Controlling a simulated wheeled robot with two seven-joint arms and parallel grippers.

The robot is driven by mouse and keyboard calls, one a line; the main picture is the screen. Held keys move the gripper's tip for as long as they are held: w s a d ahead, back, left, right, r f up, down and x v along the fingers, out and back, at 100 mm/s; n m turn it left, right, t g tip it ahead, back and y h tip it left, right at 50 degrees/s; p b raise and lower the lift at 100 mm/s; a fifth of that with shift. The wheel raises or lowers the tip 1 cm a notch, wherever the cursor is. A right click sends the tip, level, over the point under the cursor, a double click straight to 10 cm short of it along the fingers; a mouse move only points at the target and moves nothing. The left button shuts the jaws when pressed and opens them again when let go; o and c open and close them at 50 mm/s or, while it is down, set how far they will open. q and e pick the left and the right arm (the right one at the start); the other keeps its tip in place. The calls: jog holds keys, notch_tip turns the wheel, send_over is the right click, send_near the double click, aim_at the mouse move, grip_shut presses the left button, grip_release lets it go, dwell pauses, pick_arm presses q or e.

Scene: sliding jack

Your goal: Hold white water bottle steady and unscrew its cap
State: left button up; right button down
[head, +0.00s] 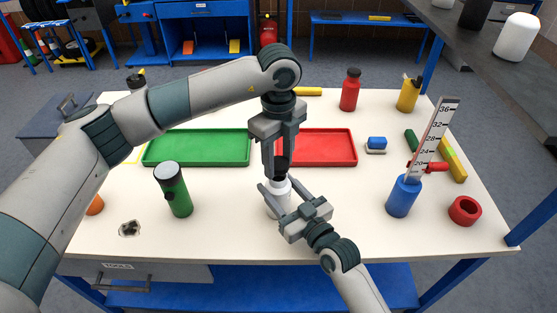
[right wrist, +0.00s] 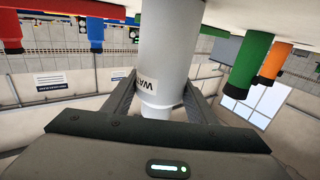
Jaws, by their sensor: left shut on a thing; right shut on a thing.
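The white water bottle (head: 278,207) stands upright near the front middle of the table. Its black cap (head: 281,172) sits at the top of the bottle. My left gripper (head: 281,160) comes down from above and is shut on the cap, its fingers on either side. My right gripper (head: 281,188) comes from the front and is shut on the bottle's upper body. The right wrist view shows the bottle's white body (right wrist: 166,50) upside down between the fingers, with a printed label partly in sight. The cap is hidden there.
A green tray (head: 150,160) and a red tray (head: 354,160) lie behind the bottle. A green bottle (head: 178,195) stands to the left. A blue container (head: 402,198) with a ruler (head: 437,135) and a red ring (head: 465,210) are at right. Table around the bottle's sides is clear.

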aim_at(278, 163)
pick_arm(q)
jog(key=shift+r, duration=2)
pick_arm(e)
jog(key=c, duration=0.7)
grip_release()
jog(key=shift+o, duration=0.2)
jog(key=shift+s, duration=0.1)
pick_arm(q)
notch_tip(278, 163, down, 2)
jog(key=shift+f+b, duration=0.1)
jog(key=shift+b, duration=0.9)
pick_arm(e)
jog(key=v, duration=1.2)
